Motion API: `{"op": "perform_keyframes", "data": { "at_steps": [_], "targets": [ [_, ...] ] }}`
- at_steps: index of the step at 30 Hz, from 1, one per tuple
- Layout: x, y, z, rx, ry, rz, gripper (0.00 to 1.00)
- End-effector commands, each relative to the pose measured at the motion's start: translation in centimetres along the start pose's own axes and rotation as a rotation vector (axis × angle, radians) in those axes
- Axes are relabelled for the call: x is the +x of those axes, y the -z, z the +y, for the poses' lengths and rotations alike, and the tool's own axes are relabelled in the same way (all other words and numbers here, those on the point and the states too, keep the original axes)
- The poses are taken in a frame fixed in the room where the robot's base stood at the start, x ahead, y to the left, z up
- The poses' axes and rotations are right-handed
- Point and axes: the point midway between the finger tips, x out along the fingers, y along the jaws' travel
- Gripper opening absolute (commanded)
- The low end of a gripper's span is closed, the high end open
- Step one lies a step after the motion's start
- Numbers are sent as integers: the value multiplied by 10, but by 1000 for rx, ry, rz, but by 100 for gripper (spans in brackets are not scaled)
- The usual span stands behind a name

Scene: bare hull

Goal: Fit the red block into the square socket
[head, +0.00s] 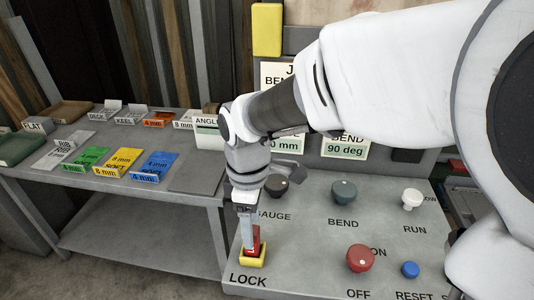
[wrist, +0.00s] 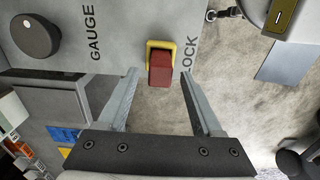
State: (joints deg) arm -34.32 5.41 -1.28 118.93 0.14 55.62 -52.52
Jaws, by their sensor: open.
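The red block (head: 256,247) stands in the yellow square socket (head: 251,262) above the LOCK label on the grey panel. In the wrist view the red block (wrist: 160,69) rises from the yellow frame (wrist: 150,44), which shows around its far end and sides. How deep the block sits is not clear. My gripper (head: 249,236) points down over the socket and partly hides the block. In the wrist view its fingers (wrist: 158,76) are open, one on each side of the block, with a gap on both sides.
The panel carries a dark GAUGE knob (head: 276,186), a BEND knob (head: 344,192), a white RUN knob (head: 412,199), a red knob (head: 360,258) and a blue RESET button (head: 410,269). A grey table (head: 135,227) with coloured labelled plates stands at left.

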Motion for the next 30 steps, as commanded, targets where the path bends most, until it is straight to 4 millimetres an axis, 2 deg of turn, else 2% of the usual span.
{"op": "perform_keyframes", "data": {
  "at_steps": [1,3,9,14,17,20,23,30],
  "targets": [
    [-14,0,1,1,-4,3,67],
    [-30,0,1,1,-5,3,67],
    [-65,0,0,0,-2,1,67],
    [-79,-1,0,4,-2,1,67],
    [-85,-9,0,50,-14,10,67],
    [-94,-32,0,177,-49,37,67],
    [-103,-67,-4,380,-101,81,67],
    [-112,-146,-29,918,-235,217,67]
  ]
}}
